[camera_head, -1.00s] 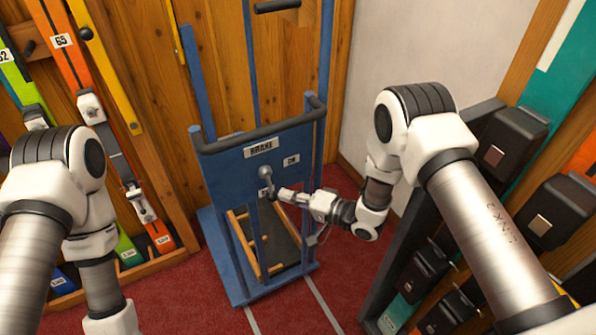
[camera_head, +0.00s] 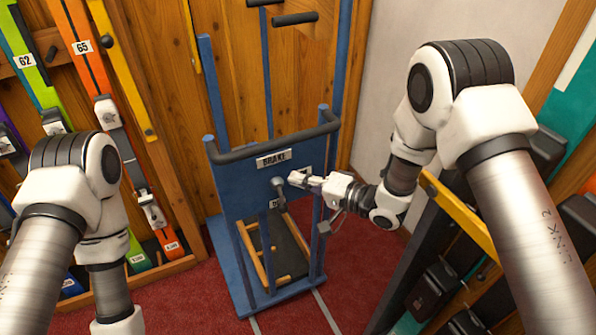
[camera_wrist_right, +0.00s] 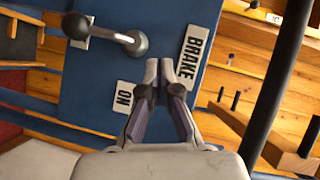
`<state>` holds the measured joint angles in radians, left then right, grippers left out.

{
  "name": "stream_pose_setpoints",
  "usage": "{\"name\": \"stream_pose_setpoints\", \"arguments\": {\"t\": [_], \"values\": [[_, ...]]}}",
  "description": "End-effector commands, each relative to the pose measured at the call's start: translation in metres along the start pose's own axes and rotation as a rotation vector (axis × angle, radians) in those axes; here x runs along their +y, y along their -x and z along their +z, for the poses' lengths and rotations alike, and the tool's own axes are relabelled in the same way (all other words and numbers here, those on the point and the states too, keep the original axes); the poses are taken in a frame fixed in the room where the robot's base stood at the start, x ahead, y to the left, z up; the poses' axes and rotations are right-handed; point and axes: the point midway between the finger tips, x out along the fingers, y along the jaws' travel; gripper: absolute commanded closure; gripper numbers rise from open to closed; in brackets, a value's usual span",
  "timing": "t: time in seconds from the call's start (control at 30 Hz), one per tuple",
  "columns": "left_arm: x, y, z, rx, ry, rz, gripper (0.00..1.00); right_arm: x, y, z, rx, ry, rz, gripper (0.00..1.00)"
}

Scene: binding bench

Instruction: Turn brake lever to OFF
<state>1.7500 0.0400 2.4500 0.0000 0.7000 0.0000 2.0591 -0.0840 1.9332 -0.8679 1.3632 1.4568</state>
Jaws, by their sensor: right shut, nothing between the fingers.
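The brake lever (camera_head: 280,192) is on a blue panel (camera_head: 238,184) under a BRAKE label (camera_head: 274,158). Its rod points down from a grey pivot to a black knob, beside a partly covered label (camera_head: 274,204). In the right wrist view the black knob (camera_wrist_right: 76,25) and pivot (camera_wrist_right: 134,42) stand at upper left, with the knob over that label. The ON label (camera_wrist_right: 124,97) is near my fingers. My right gripper (camera_head: 297,178) is shut and empty, in front of the panel's right side, apart from the lever. My left gripper is outside the view.
The blue frame has a dark padded rail (camera_head: 275,140) along its top and a wooden-edged tray (camera_head: 278,250) below. Skis lean on the wooden wall at left. A rack with black boxes (camera_head: 436,286) and a yellow bar (camera_head: 458,216) are close to my right arm.

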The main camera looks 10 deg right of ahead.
Motion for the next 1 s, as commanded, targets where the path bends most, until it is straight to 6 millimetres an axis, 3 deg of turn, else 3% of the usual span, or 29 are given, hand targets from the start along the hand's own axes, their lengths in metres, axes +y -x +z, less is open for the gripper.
{"name": "stream_pose_setpoints", "arguments": {"t": [0.23, 0.37, 0.5, 0.63, 0.7, 0.8, 0.9, 1.0], "values": [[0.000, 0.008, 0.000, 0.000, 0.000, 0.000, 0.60, 0.008, 0.004, 0.005, -0.003, -0.026, 0.017, 1.00], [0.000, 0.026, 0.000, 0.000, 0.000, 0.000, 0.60, 0.053, 0.034, 0.029, 0.037, -0.173, 0.134, 1.00], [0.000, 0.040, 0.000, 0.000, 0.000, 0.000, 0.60, 0.132, 0.103, 0.071, 0.126, -0.213, 0.479, 1.00], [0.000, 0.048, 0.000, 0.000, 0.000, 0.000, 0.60, 0.183, 0.186, 0.122, 0.064, -0.115, 0.851, 1.00], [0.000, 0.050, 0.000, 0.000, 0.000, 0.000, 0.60, 0.198, 0.235, 0.153, -0.042, -0.045, 1.042, 1.00], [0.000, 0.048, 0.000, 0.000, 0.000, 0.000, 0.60, 0.203, 0.296, 0.190, -0.276, 0.084, 1.251, 1.00], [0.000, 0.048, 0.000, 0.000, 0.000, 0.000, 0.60, 0.202, 0.323, 0.206, -0.472, 0.200, 1.316, 1.00], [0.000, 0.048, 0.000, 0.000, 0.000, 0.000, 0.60, 0.202, 0.326, 0.209, -0.571, 0.281, 1.301, 1.00]]}}
